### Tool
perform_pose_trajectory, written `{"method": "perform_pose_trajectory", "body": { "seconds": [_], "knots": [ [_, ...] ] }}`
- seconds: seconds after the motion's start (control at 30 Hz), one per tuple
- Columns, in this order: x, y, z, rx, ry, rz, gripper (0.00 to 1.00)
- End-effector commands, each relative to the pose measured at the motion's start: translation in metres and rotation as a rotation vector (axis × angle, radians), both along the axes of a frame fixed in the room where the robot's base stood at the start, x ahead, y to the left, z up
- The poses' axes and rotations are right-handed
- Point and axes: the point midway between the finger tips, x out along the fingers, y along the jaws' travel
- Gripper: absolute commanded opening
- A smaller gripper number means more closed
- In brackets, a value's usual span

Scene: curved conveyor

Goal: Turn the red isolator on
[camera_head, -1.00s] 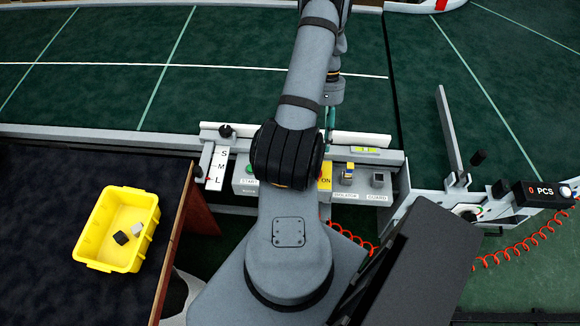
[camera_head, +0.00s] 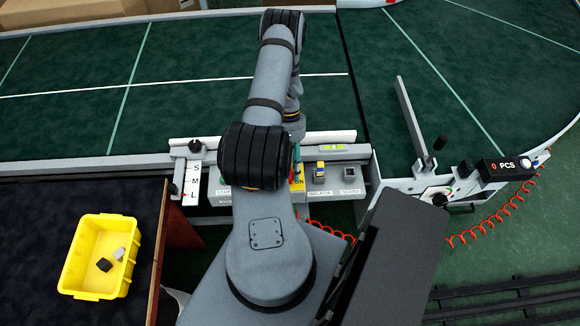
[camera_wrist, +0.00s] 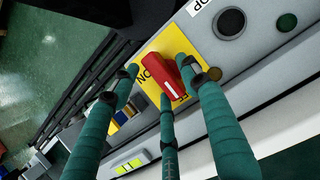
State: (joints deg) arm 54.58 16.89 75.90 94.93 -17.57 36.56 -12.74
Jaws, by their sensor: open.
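The red isolator (camera_wrist: 182,76) is a red handle with a white stripe, on a yellow plate (camera_wrist: 153,58) with black lettering, part of it "ON". In the wrist view the handle lies diagonally between the teal fingers of my gripper (camera_wrist: 160,84). One finger is on the left, one on the right near the handle's side, and one below it. The fingers are spread. I cannot tell whether any finger touches the handle.
The grey control panel (camera_head: 335,186) also bears a yellow-and-blue switch (camera_head: 320,170) and a dark square guard switch (camera_head: 348,172). A black round button (camera_wrist: 230,23) and a green button (camera_wrist: 287,22) sit beside the plate. A yellow bin (camera_head: 77,260) holds two small blocks.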

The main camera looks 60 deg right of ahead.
Motion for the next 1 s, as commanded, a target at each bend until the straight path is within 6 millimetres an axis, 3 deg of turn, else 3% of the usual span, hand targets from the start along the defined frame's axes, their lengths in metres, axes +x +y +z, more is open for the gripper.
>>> {"method": "perform_pose_trajectory", "body": {
  "seconds": [0.07,0.83,1.0],
  "knots": [
    [0.0001,-0.0001,0.0001,0.0,0.0,0.0,0.46],
    [0.0001,-0.0001,0.0004,0.0,0.0,0.001,0.01],
    [0.0,-0.0002,-0.0001,0.0,0.0,-0.008,0.0]
  ]
}}
